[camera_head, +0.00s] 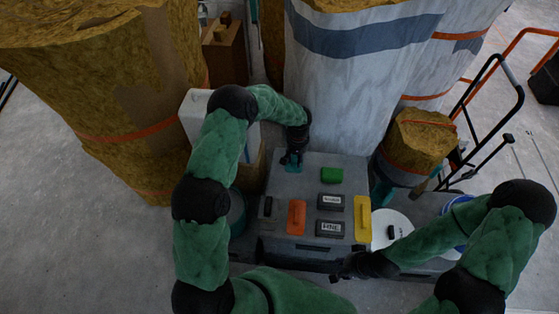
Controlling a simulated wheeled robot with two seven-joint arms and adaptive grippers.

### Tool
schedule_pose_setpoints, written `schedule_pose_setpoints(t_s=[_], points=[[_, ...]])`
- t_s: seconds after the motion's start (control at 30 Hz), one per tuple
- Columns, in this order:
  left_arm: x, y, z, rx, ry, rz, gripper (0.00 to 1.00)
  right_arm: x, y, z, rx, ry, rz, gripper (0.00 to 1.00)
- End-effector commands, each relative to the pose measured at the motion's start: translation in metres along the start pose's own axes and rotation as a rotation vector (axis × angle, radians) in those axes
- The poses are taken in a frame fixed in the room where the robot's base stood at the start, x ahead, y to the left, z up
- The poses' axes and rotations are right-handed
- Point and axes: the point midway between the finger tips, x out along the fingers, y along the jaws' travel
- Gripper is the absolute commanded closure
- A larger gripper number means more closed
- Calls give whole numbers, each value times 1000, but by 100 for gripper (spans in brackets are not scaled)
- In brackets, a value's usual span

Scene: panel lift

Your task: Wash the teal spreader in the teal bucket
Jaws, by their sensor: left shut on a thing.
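My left gripper (290,154) is at the far left part of the grey box top, shut on the teal spreader (293,165). The spreader is small in view and partly covered by the gripper; I cannot tell whether it touches the box top. The teal bucket (238,212) stands on the floor left of the grey box, largely hidden behind my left arm. My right gripper (340,270) is low in front of the box's near right corner; its fingers are too dark and small to tell open from shut.
The grey box (281,185) carries a green block (332,175), an orange tool (297,217), a yellow tool (362,218) and dark labelled boxes (330,202). A white lid (383,226) lies to its right. Tall insulation rolls (340,85) block the back. Floor is open far left.

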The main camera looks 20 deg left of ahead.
Motion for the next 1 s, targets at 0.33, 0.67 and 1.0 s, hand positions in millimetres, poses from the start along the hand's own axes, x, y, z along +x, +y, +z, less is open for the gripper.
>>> schedule_pose_setpoints(t_s=[0.33,0.67,1.0], points=[[-7,23,-2,24,-1,-2,92,-5,-2,0,0,0,0,60],[23,23,-2,24,-1,-1,92,10,3,0,0,0,0,60],[58,22,-2,23,0,-1,92,25,9,-1,0,0,0,60]])
